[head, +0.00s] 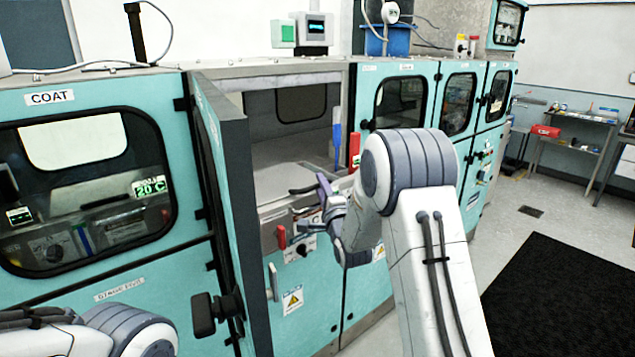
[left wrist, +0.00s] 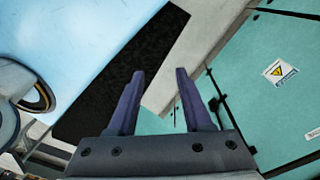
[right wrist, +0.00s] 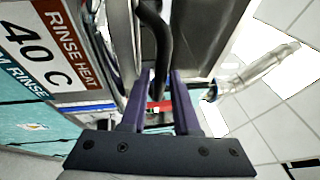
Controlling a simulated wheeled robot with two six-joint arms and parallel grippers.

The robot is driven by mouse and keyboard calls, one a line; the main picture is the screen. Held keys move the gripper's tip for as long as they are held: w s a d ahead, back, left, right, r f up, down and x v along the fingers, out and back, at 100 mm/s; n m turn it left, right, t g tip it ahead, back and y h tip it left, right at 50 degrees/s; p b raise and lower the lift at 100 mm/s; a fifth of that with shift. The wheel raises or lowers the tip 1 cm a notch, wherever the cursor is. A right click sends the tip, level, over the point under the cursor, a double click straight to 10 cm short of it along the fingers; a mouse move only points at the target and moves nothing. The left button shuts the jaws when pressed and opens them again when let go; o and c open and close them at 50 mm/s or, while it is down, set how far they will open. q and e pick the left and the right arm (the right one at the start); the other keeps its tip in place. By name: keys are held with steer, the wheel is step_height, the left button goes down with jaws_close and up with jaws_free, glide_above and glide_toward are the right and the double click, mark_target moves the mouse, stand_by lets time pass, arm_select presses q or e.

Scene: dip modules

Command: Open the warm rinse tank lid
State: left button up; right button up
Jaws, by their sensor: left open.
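The warm rinse tank sits in the bay with the open teal door, and its pale flat lid (head: 290,180) looks closed. A dark lid handle (head: 301,190) sticks out at the front edge. My right gripper (head: 328,190) is at this handle. In the right wrist view the black handle (right wrist: 160,45) runs down between my right fingers (right wrist: 160,80), which are close together. Whether they press on it I cannot tell. My left gripper (left wrist: 160,75) is open and empty, pointing at the floor and cabinet front. It is outside the head view.
The open door (head: 232,200) stands out left of the bay. Its black latch (head: 215,310) sticks out low. A blue tool (head: 337,135) and a red one (head: 354,152) stand right of the tank. A black mat (head: 565,295) lies on the floor.

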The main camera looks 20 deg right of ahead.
steer(key=shift+a, duration=0.1)
jaws_close()
steer(key=shift+a, duration=0.1)
stand_by(1.2)
